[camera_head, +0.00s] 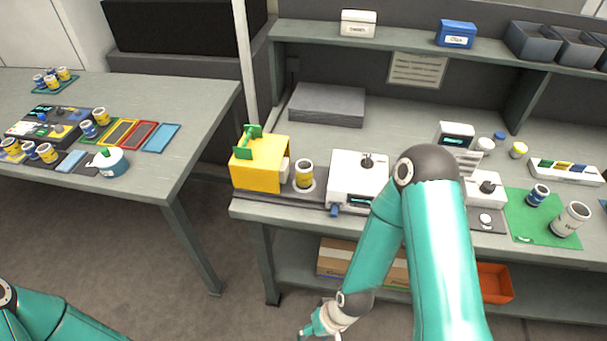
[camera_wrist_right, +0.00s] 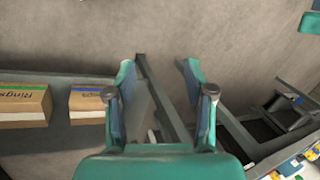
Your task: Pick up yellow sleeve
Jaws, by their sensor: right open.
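A yellow sleeve with a white label band (camera_head: 304,174) stands upright on a small round base near the front edge of the right bench, just right of a yellow box (camera_head: 258,168). Similar yellow sleeves stand on the left table, one (camera_head: 101,117) near the coloured trays and one (camera_head: 47,153) near the front. My right gripper (camera_head: 316,329) hangs low in front of the bench, at the bottom edge of the head view and partly cut off. The right wrist view shows its two fingers (camera_wrist_right: 158,75) apart and empty. My left gripper is out of view.
A white device (camera_head: 357,181) stands right of the sleeve. My right arm hides part of the bench. Cardboard boxes (camera_wrist_right: 22,103) and an orange bin (camera_head: 494,283) sit on the lower shelf. Open floor (camera_head: 230,262) lies between the tables.

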